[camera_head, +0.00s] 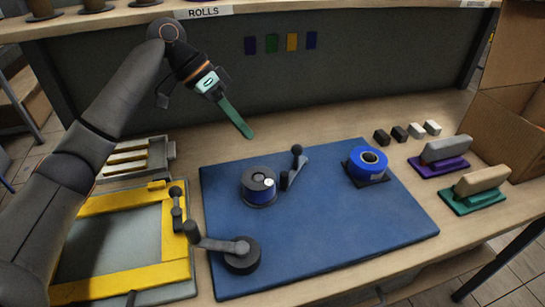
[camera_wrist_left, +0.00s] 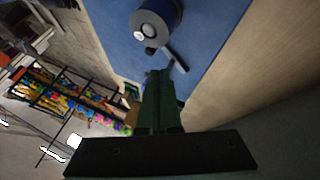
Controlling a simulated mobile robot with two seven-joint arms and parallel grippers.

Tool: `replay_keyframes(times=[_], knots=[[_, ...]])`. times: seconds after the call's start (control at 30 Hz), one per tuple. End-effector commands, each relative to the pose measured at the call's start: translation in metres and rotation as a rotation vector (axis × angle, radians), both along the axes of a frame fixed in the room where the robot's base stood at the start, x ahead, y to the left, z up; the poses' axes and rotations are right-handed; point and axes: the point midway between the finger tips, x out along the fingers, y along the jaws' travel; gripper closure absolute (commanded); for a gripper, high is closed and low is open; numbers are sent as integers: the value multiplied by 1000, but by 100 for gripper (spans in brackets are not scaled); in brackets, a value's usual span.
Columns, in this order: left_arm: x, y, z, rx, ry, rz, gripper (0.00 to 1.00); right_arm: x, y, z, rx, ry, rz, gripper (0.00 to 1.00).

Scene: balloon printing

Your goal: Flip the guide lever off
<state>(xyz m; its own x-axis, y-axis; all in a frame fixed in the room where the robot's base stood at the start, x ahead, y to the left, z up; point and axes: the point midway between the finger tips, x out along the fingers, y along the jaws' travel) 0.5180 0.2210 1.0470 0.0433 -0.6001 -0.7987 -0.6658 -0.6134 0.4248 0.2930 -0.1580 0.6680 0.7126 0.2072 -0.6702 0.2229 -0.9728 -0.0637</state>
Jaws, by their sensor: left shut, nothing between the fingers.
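A small grey lever with a dark ball knob (camera_head: 297,151), which looks like the guide lever, stands on the blue mat (camera_head: 330,230). It is just right of a dark-topped blue roll on a spindle (camera_head: 258,187). In the left wrist view the lever (camera_wrist_left: 177,62) shows just beyond my fingertips, beside the roll (camera_wrist_left: 158,20). My left gripper (camera_head: 249,134), with green fingers, is shut and empty. It is above the mat's back edge, behind and left of the lever, and looks apart from it. My right gripper is not in view.
A crank handle (camera_head: 215,243) is at the mat's front left. A blue tape roll (camera_head: 368,160) stands at the mat's right. A yellow-framed screen (camera_head: 176,250) lies left. Purple (camera_head: 440,168) and green (camera_head: 478,200) stamp-like blocks are right. The mat's front middle is clear.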

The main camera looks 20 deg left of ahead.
Motion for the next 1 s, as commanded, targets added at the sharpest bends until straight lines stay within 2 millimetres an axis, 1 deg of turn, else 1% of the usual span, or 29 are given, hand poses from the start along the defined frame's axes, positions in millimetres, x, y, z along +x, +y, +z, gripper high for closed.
replay_keyframes(times=[0.13,0.23,0.5,0.7,0.83,1.0], knots=[[0,-2,-2,0,0,0,100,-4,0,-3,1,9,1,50],[0,-7,-10,1,2,-1,100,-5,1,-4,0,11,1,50],[2,-36,-49,1,2,-3,100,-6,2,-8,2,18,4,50],[4,-54,-71,0,1,-1,100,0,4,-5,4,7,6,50],[4,-59,-79,-1,1,0,100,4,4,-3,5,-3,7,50],[4,-60,-80,0,1,1,100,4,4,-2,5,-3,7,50]])
